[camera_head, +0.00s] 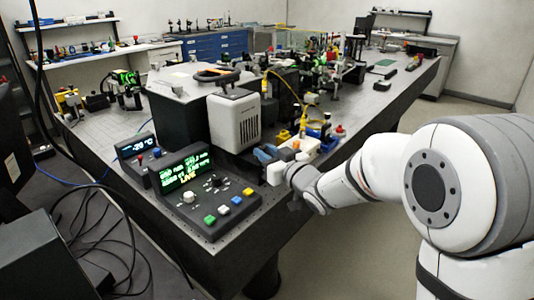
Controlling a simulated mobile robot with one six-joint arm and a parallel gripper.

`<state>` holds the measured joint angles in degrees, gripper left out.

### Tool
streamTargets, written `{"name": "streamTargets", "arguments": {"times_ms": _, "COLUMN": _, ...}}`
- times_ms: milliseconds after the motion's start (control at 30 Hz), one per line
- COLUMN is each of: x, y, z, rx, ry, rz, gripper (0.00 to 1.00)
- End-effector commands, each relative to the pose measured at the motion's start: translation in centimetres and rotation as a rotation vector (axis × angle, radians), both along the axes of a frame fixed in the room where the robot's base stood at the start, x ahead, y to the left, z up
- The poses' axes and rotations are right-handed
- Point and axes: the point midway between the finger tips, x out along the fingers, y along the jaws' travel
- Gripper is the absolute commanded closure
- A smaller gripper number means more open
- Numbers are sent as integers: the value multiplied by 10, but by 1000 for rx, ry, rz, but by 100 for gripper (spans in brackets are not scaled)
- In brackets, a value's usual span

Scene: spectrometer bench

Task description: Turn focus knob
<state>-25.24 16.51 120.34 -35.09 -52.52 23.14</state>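A dark control box (206,228) sits at the near corner of the bench. It has a lit green display (186,170), a pale round knob (188,197) and a dark knob (217,181). I cannot read which knob is the focus knob. My white arm reaches in from the right, and my gripper (266,156) is at its end, to the right of and behind the control box, apart from both knobs. The gripper is small in view and blends with parts behind it, so I cannot tell whether its fingers are open.
Green, white, blue and yellow buttons (248,192) line the box's front. A smaller display unit (137,148) stands to its left. A white vented housing (236,121) stands behind. Cables and optical parts crowd the bench behind my gripper. Floor is clear right of the bench.

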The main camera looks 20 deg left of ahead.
Motion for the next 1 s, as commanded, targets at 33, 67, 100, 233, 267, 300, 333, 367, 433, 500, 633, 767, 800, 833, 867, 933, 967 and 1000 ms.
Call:
{"name": "streamTargets", "arguments": {"times_ms": 33, "x": 0, "y": 0, "z": 0, "rx": 0, "ry": 0, "rz": 0, "gripper": 81}}
{"name": "streamTargets", "arguments": {"times_ms": 67, "x": 0, "y": 0, "z": 0, "rx": 0, "ry": 0, "rz": 0, "gripper": 83}}
{"name": "streamTargets", "arguments": {"times_ms": 100, "x": 0, "y": 0, "z": 0, "rx": 0, "ry": 0, "rz": 0, "gripper": 87}}
{"name": "streamTargets", "arguments": {"times_ms": 233, "x": -1, "y": 0, "z": 0, "rx": 0, "ry": 0, "rz": 1, "gripper": 97}}
{"name": "streamTargets", "arguments": {"times_ms": 267, "x": -1, "y": 0, "z": 0, "rx": 0, "ry": 0, "rz": 1, "gripper": 100}}
{"name": "streamTargets", "arguments": {"times_ms": 300, "x": -1, "y": 0, "z": 0, "rx": 0, "ry": 0, "rz": 1, "gripper": 100}}
{"name": "streamTargets", "arguments": {"times_ms": 333, "x": -1, "y": 0, "z": 0, "rx": 0, "ry": 0, "rz": 1, "gripper": 100}}
{"name": "streamTargets", "arguments": {"times_ms": 367, "x": -1, "y": 0, "z": 0, "rx": 0, "ry": 0, "rz": 2, "gripper": 100}}
{"name": "streamTargets", "arguments": {"times_ms": 433, "x": 0, "y": 0, "z": 0, "rx": 0, "ry": 0, "rz": 5, "gripper": 100}}
{"name": "streamTargets", "arguments": {"times_ms": 500, "x": 0, "y": 0, "z": 0, "rx": -1, "ry": 1, "rz": 13, "gripper": 100}}
{"name": "streamTargets", "arguments": {"times_ms": 633, "x": 1, "y": -1, "z": 1, "rx": -1, "ry": 1, "rz": 50, "gripper": 100}}
{"name": "streamTargets", "arguments": {"times_ms": 767, "x": 3, "y": -3, "z": 2, "rx": -2, "ry": 2, "rz": 119, "gripper": 100}}
{"name": "streamTargets", "arguments": {"times_ms": 800, "x": 4, "y": -3, "z": 2, "rx": -2, "ry": 3, "rz": 147, "gripper": 100}}
{"name": "streamTargets", "arguments": {"times_ms": 833, "x": 5, "y": -4, "z": 2, "rx": -2, "ry": 2, "rz": 168, "gripper": 100}}
{"name": "streamTargets", "arguments": {"times_ms": 867, "x": 5, "y": -4, "z": 3, "rx": -2, "ry": 3, "rz": 192, "gripper": 100}}
{"name": "streamTargets", "arguments": {"times_ms": 933, "x": 7, "y": -5, "z": 3, "rx": -2, "ry": 3, "rz": 249, "gripper": 100}}
{"name": "streamTargets", "arguments": {"times_ms": 967, "x": 8, "y": -5, "z": 3, "rx": -2, "ry": 3, "rz": 275, "gripper": 100}}
{"name": "streamTargets", "arguments": {"times_ms": 1000, "x": 8, "y": -5, "z": 3, "rx": -1, "ry": 3, "rz": 310, "gripper": 100}}
